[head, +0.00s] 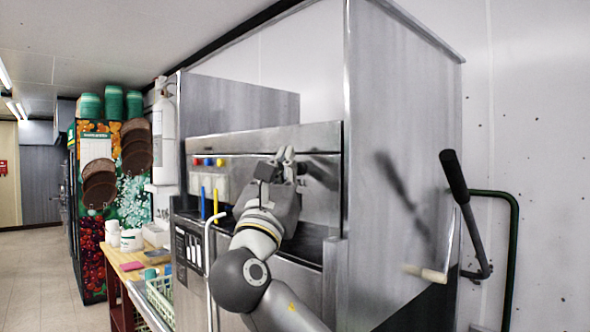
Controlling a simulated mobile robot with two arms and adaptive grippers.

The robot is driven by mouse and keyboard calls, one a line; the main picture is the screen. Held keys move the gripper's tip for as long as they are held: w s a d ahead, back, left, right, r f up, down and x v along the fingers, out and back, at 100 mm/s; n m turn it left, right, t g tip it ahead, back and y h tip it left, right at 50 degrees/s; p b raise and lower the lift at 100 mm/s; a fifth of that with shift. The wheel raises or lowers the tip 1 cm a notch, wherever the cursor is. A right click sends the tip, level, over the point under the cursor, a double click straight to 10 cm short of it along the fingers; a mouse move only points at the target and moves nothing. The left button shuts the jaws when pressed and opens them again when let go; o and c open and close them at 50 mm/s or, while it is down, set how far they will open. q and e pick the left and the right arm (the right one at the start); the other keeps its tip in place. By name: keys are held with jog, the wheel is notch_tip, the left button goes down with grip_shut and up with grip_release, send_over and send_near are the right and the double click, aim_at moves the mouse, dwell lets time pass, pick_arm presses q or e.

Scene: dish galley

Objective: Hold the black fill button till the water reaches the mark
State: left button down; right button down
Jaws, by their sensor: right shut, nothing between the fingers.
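My right gripper (285,156) is shut and empty, with its fingertips up at the steel front panel (240,141) of the machine. Whether the fingertips touch the panel or press anything, I cannot tell. The black fill button cannot be made out; my gripper covers part of the panel. A row of small red, blue and yellow buttons (208,162) shows on the panel to the left of the gripper. No water and no fill mark can be seen. My left gripper is not in view.
A black-handled lever (454,177) stands out at the machine's right side. A blue and a yellow upright handle (215,203) are left of my wrist. The floor at far left is clear.

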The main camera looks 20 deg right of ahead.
jog(key=shift+a, duration=0.1)
jog(key=shift+s+a, duration=0.25)
jog(key=shift+a, duration=0.4)
jog(key=a, duration=0.1)
jog(key=s+a, duration=0.1)
jog(key=a, duration=0.2)
jog(key=shift+s+a, duration=0.35)
jog(key=shift+a, duration=0.05)
